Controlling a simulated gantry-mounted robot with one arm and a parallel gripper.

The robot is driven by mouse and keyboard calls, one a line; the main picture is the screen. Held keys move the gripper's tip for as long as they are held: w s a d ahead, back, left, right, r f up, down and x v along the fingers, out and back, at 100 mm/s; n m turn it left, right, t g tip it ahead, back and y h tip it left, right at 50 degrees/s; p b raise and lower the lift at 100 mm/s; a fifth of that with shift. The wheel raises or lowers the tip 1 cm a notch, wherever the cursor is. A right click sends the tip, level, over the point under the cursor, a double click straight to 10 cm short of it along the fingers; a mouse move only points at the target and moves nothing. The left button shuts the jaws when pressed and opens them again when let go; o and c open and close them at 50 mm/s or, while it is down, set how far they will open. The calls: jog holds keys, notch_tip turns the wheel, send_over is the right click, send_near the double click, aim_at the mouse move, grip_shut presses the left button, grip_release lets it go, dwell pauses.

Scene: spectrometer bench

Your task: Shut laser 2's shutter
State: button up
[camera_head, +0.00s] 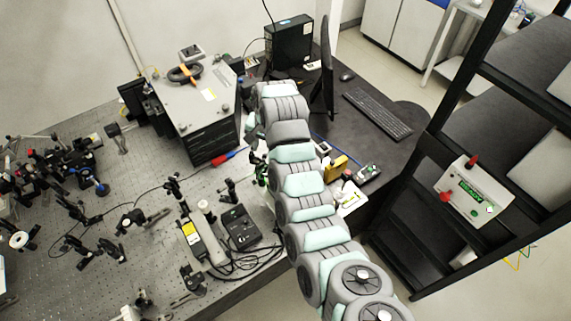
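My arm reaches up across the middle of the view, and its far end bends left over the bench. What looks like my gripper (255,145) is a small dark shape beside the large grey box; its fingers are too small and hidden to read. A long grey box with a yellow label (201,243), likely a laser, lies on the bench at lower centre, apart from my gripper. I cannot tell which laser is number 2. No shutter can be clearly made out, so its position is unclear. My arm hides part of the bench behind it.
A large grey instrument box (200,105) stands left of my arm. A black controller (240,228) with cables lies by the yellow-labelled box. Many optics mounts crowd the left bench. A monitor (326,75) and keyboard (378,114) stand right; a black shelf rack (450,110) is at far right.

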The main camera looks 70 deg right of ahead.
jog(key=s+r+g+y, duration=0.1)
jog(key=s+r, duration=0.1)
jog(key=s, duration=0.3)
jog(key=shift+m, duration=0.3)
jog(key=f, duration=0.3)
jog(key=f+b, duration=0.1)
jog(key=f, duration=0.7)
jog(key=shift+w+d+b, duration=0.1)
jog(key=shift+w+b, duration=0.25)
jog(key=shift+b, duration=0.05)
jog(key=shift+c, duration=0.3)
grip_shut()
